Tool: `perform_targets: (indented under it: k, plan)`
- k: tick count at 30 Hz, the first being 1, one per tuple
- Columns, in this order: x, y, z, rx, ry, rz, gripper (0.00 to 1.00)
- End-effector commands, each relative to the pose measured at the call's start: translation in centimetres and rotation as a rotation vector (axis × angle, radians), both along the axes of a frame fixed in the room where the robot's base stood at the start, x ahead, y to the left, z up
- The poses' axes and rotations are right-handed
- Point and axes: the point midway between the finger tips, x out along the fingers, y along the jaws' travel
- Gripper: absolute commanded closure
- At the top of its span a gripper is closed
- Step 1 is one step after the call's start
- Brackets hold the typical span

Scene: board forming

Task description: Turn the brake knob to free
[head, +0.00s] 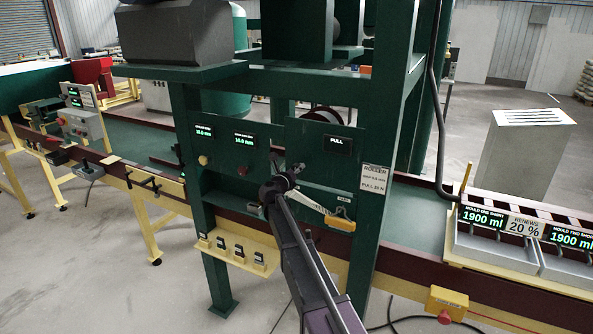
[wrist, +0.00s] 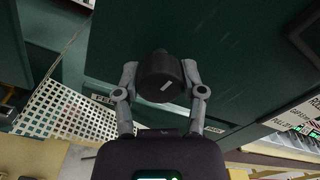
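The brake knob (wrist: 161,75) is a dark round knob on a green panel (wrist: 235,75), with a short slanted white mark on its face. My gripper (wrist: 160,72) has one grey finger on each side of it, and both fingertips appear to touch its sides. A partly hidden pale label (wrist: 103,99) lies left of the knob, and another (wrist: 214,128) lies to the right; I cannot read either fully. In the head view my gripper (head: 281,184) is at the green machine's front panel and hides the knob.
A pale lever with a yellow end (head: 341,220) sticks out just right of my gripper. Yellow (head: 203,160) and red (head: 243,170) knobs sit to the left under green displays. A yellow switch shelf (head: 262,262) juts out below. A perforated plate (wrist: 70,105) shows in the wrist view.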

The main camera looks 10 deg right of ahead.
Motion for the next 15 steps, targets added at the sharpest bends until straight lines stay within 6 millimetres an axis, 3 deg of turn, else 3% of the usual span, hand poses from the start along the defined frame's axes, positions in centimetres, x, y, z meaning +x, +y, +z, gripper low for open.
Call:
perform_targets:
  k: [1,3,15]
  plan:
    - [0.16,-0.02,0.07,-0.002,-0.001,0.001,0.33]
    - [0.13,-0.02,0.06,-0.001,0.0,0.001,0.13]
    - [0.0,0.0,0.0,0.001,-0.001,0.0,0.13]
